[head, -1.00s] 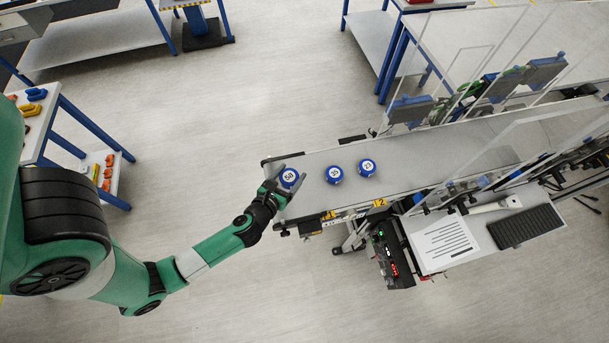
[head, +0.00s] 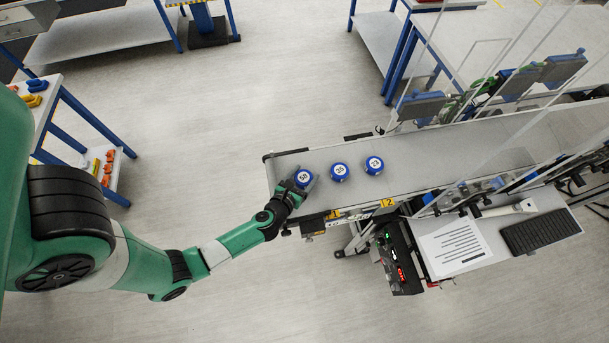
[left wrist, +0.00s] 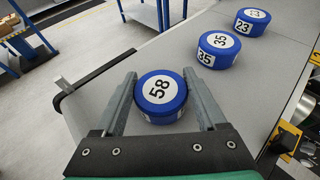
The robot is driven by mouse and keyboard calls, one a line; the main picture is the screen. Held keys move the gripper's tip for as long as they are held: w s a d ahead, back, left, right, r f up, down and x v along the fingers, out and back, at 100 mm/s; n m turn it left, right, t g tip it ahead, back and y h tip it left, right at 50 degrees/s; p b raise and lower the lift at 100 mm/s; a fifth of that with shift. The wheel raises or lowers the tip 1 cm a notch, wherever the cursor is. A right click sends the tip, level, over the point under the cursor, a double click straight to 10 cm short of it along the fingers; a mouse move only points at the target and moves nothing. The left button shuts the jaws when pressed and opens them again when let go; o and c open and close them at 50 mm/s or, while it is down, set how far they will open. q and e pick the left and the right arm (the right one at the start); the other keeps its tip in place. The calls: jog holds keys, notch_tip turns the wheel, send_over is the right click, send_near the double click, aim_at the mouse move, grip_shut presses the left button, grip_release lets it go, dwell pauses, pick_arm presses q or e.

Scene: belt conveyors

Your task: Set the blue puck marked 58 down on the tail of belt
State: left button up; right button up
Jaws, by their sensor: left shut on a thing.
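The blue puck marked 58 (head: 303,178) is at the near left end of the belt (head: 283,166); it shows large in the left wrist view (left wrist: 160,92). My left gripper (head: 299,182) is shut on this puck, with one finger on each side of it in the left wrist view (left wrist: 162,95). The puck sits upright, label up, at or just above the belt; I cannot tell whether it touches. Puck 35 (head: 339,171) and puck 23 (head: 374,165) stand on the belt to its right, apart from it. My right gripper is not in view.
Clear guard panels (head: 480,95) and dark devices line the belt further right. A side shelf with a printed sheet (head: 452,245) and a black keyboard-like pad (head: 541,231) lies in front. A control box (head: 400,262) stands below the belt. The floor at left is open.

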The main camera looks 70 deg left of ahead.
pick_arm(q)
jog(key=o, duration=1.4)
jog(key=shift+c, duration=0.2)
jog(key=shift+r, duration=0.15)
jog(key=v, duration=1)
jog(key=shift+s+d+p, duration=0.1)
jog(key=shift+d+p, duration=0.15)
jog(key=shift+p, duration=0.15)
jog(key=shift+s+d+r, duration=0.3)
jog(key=shift+s+d, duration=0.05)
jog(key=shift+s, duration=0.25)
